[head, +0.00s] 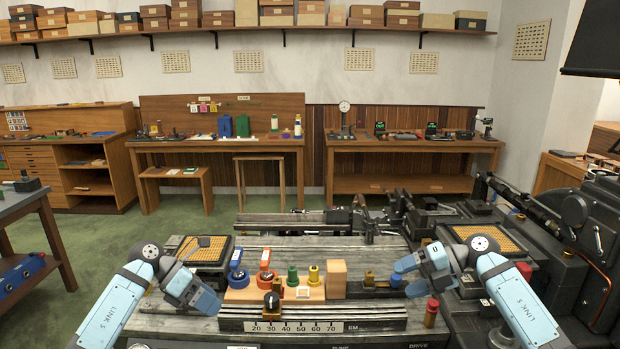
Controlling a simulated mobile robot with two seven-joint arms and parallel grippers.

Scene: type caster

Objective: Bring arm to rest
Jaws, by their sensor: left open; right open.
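My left gripper (208,302) is at the left of the machine bench, low over its front left part, beside the wooden block with coloured pieces. It is open, and no object shows between its fingers. My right gripper (408,268) is over the right part of the bench, pointing left and downward. It is open and close to a small blue knob-like part (396,281); I cannot tell whether they touch. Both arms are bent inward over the bench from the lower corners.
A wooden block (275,293) carries blue, orange, green and yellow pieces between the grippers. A plain wood block (336,279) stands beside it. A red-capped cylinder (431,312) stands below the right gripper. Dark machinery (580,235) fills the right side. Green floor (105,240) is open at left.

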